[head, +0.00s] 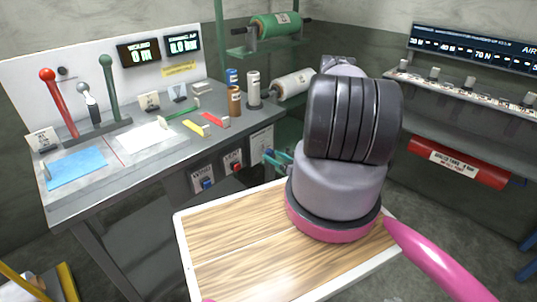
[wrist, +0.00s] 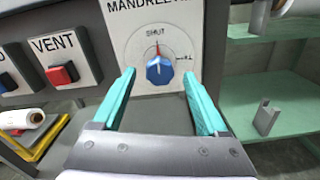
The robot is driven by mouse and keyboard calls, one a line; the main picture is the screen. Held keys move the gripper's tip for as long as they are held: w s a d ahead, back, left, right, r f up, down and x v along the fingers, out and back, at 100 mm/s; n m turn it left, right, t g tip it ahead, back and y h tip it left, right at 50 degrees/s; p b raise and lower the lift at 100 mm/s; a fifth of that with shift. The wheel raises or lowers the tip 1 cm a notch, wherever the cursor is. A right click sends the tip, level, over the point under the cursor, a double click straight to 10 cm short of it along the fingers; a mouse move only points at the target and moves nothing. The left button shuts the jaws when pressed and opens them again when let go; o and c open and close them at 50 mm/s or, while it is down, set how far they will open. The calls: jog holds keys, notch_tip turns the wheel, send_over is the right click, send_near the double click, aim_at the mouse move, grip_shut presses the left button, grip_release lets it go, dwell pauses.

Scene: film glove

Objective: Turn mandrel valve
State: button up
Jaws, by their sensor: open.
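The mandrel valve is a blue knob (wrist: 159,70) on a white plate (wrist: 130,20) headed "MANDREL", cut off at the top of the wrist view. A red mark above the knob points up at the word SHUT. A label to the right is too small to read. My gripper (wrist: 159,77) has teal fingers spread wide, one to the left and one to the right of the knob in the picture. Nothing is between them that they grip; contact with the knob cannot be told. In the head view my gripper (head: 278,158) shows beside the bench front, mostly hidden by my arm.
A green shelf (wrist: 285,85) stands at the right. The bench (head: 150,170) carries levers, bottles and papers on top.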

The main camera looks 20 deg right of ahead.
aim_at(271, 154)
jog(key=shift+x, duration=1.8)
grip_shut()
